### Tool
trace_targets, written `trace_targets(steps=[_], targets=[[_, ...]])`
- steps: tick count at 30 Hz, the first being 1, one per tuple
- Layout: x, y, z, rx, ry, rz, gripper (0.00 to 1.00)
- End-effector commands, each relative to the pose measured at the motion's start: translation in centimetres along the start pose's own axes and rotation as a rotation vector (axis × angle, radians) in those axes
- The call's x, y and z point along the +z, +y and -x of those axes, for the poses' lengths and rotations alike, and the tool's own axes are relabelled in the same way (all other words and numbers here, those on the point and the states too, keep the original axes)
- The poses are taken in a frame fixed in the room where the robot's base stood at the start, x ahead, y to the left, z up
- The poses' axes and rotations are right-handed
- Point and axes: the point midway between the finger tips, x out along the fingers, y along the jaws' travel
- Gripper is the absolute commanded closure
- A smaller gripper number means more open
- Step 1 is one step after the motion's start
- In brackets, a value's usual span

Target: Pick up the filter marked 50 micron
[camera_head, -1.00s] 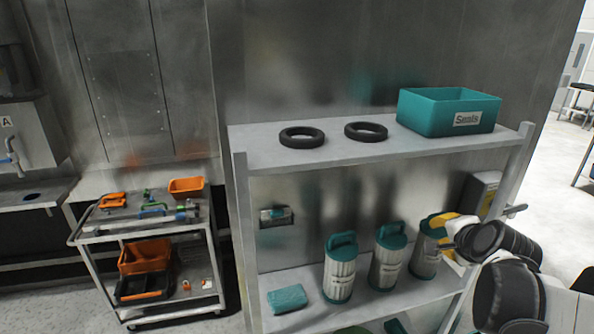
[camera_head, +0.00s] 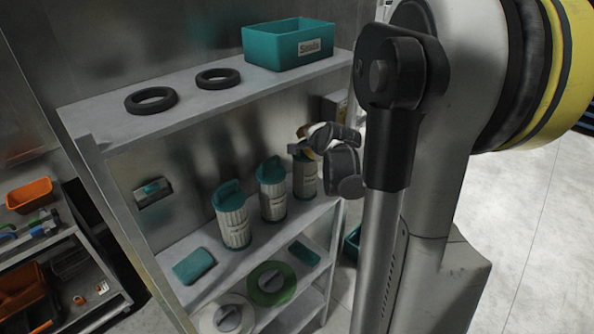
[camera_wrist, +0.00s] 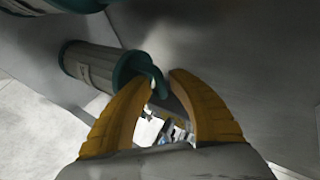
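Three ribbed pale filters with teal caps and loop handles stand on the middle shelf in the head view: left (camera_head: 233,220), middle (camera_head: 272,193) and right (camera_head: 306,181). Their labels are too small to read, so I cannot tell which is marked 50 micron. My gripper (camera_head: 303,146) is at the top of the right filter and partly hides it. In the wrist view my gripper's yellow fingers (camera_wrist: 160,82) are apart. A filter (camera_wrist: 92,66) points its teal handle into the space at the fingertips. I cannot tell whether they touch it.
The top shelf (camera_head: 110,122) holds two black rings (camera_head: 151,99) (camera_head: 218,78) and a teal Seals box (camera_head: 288,44). A teal block (camera_head: 194,266) lies left of the filters. Round green (camera_head: 271,283) and white (camera_head: 226,315) items lie below. A cart (camera_head: 60,255) stands left.

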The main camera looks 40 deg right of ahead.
Motion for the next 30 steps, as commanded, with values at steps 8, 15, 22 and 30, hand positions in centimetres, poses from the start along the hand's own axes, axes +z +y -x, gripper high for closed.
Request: trace_targets(steps=[8,15,22,30], targets=[[0.05,0.02,-0.90,0.000,0.000,0.000,0.77],[0.05,0.02,-0.88,0.000,-0.001,0.001,1.00],[0.04,0.00,-0.86,0.000,0.000,0.001,1.00],[-0.16,-0.26,-0.45,0.000,0.000,0.000,1.00]])
